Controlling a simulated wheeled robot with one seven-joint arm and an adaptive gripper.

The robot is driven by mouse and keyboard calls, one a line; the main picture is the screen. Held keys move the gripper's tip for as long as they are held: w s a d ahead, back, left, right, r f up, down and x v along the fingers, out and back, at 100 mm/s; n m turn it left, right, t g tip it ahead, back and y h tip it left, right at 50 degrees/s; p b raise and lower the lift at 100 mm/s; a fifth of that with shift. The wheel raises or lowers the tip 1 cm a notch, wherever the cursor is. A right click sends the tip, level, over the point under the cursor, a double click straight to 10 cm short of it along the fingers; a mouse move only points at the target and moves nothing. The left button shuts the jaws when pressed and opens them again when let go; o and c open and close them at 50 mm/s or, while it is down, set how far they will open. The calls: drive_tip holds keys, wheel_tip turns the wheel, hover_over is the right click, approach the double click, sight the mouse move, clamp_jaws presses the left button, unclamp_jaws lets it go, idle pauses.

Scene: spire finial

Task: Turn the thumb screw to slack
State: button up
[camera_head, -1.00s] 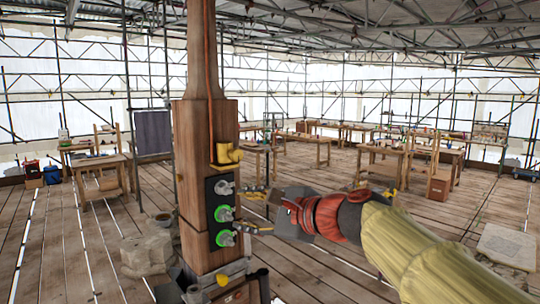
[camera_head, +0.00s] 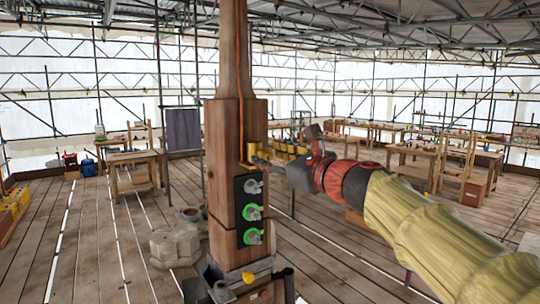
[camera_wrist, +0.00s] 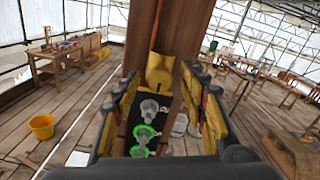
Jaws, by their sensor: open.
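A wooden post (camera_head: 221,140) carries a black panel (camera_head: 240,212) with several grey knobs in a column. The top grey knob (camera_head: 254,187) has no green ring; the middle knob (camera_head: 252,212) and bottom knob (camera_head: 253,236) have green rings. A yellow fitting (camera_wrist: 159,74) sits above the panel, where an orange cable comes down the post. Which part is the thumb screw is not marked. My gripper (camera_head: 264,158) is open beside the post, near the fitting. In the wrist view my gripper (camera_wrist: 160,72) has its fingers on either side of the fitting; contact cannot be told.
A grey stone block (camera_head: 175,245) stands on the plank floor left of the post. Worktables (camera_head: 134,170) stand behind on both sides. A yellow bucket (camera_wrist: 42,127) is on the floor at left in the wrist view. The floor between is mostly clear.

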drive_tip(key=shift+w+a, duration=0.2)
drive_tip(key=shift+w, duration=0.1)
drive_tip(key=shift+c, duration=0.4)
clamp_jaws()
